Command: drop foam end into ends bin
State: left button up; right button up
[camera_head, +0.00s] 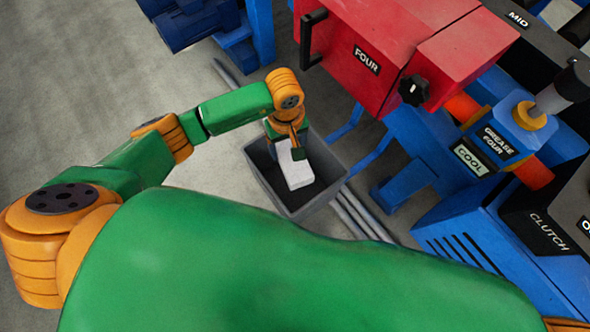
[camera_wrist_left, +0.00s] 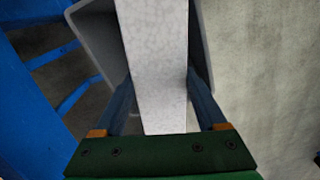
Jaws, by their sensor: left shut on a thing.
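A white foam end (camera_head: 295,167) is in my left gripper (camera_head: 285,150), above the open mouth of the grey ends bin (camera_head: 259,178). In the left wrist view the foam end (camera_wrist_left: 157,60) is between the two blue fingers of my left gripper (camera_wrist_left: 160,95), which are shut on it. The bin (camera_wrist_left: 92,40) shows behind the foam in that view. The foam's far end is cut off by the frame there. The bin's dark inside shows around the foam in the head view. My right gripper is not in view.
A red box marked FOUR (camera_head: 375,45) with a black handle stands right of the bin on a blue frame (camera_head: 420,150). Grey pipes (camera_head: 352,215) run along the floor beside the bin. Bare floor (camera_head: 110,80) lies to the left.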

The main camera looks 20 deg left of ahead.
pick_arm(q)
notch_tip(320, 180, down, 3)
jog(key=shift+r+b, duration=0.15)
jog(key=shift+b, duration=0.4)
jog(key=shift+r, duration=0.15)
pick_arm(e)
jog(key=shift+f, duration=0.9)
pick_arm(q)
jog(key=o, duration=1.3)
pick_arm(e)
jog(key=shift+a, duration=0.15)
pick_arm(q)
notch_tip(320, 180, up, 7)
jog(key=shift+r+p, duration=0.1)
jog(key=shift+p, duration=0.5)
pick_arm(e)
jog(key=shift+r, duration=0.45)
